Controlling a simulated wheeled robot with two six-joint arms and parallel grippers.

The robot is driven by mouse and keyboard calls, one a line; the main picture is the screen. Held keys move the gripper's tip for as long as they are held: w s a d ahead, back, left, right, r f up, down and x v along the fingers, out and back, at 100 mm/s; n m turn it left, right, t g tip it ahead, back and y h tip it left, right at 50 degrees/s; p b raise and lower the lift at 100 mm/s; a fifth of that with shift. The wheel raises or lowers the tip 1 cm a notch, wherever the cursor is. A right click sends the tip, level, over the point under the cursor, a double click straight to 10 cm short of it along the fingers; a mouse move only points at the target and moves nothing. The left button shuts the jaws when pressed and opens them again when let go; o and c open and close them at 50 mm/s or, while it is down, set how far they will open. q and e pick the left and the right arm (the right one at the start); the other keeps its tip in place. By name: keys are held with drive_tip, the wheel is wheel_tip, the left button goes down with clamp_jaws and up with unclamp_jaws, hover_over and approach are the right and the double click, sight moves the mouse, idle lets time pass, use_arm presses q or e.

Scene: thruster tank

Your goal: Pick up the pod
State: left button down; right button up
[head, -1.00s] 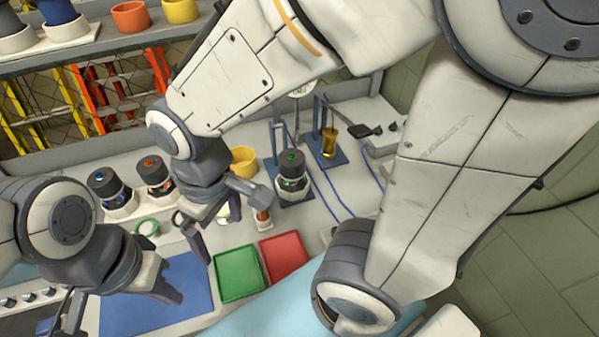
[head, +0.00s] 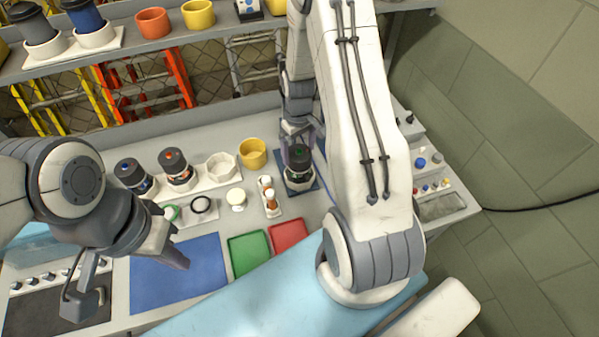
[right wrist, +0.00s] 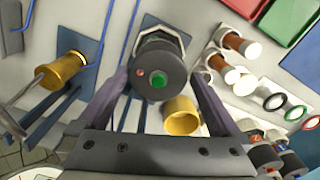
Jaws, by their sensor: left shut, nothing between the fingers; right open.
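A dark round pod with a green button on top (head: 299,160) stands on a blue base at the back of the bench. It also shows in the right wrist view (right wrist: 160,72), where the button faces the camera. My right gripper (head: 300,130) is open just above and behind the pod in the head view. In the right wrist view its two fingers (right wrist: 158,100) lie left and right of the pod, with gaps and no visible contact. My left gripper (head: 180,260) is shut and empty over the blue mat, well left of the pod.
A yellow cup (head: 253,154) stands close left of the pod. Green (head: 249,252) and red (head: 288,235) trays lie in front. A gold cylinder (right wrist: 65,70) is nearby.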

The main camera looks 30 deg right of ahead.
drive_tip(key=shift+d+f+p, duration=0.1)
drive_tip(key=shift+f+p, duration=1.25)
drive_tip(key=shift+f, duration=1.4)
clamp_jaws()
